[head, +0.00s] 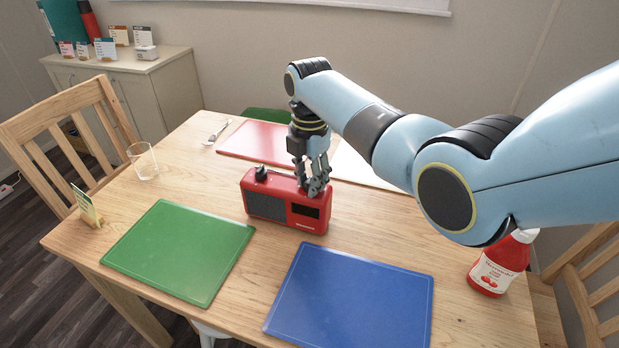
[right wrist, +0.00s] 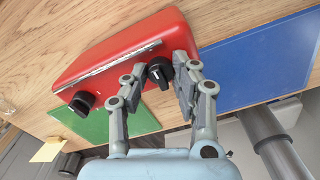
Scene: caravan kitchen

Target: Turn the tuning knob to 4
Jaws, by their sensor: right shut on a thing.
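A red radio (head: 287,210) stands upright on the wooden table, with a dark speaker grille at its left and a dark display at its right. One black knob (head: 261,173) shows free at the left of its top; it also shows in the right wrist view (right wrist: 82,102). My right gripper (head: 315,191) comes down from above over the radio's right end. In the right wrist view its fingers are shut on the other black knob (right wrist: 159,69), one at each side. The scale marks cannot be read. My left gripper is not in view.
A green mat (head: 180,250), a blue mat (head: 350,300) and a red mat (head: 260,142) lie around the radio. A glass (head: 143,162) and a small card stand (head: 87,206) are at the left. A red bottle (head: 498,265) stands near the right edge.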

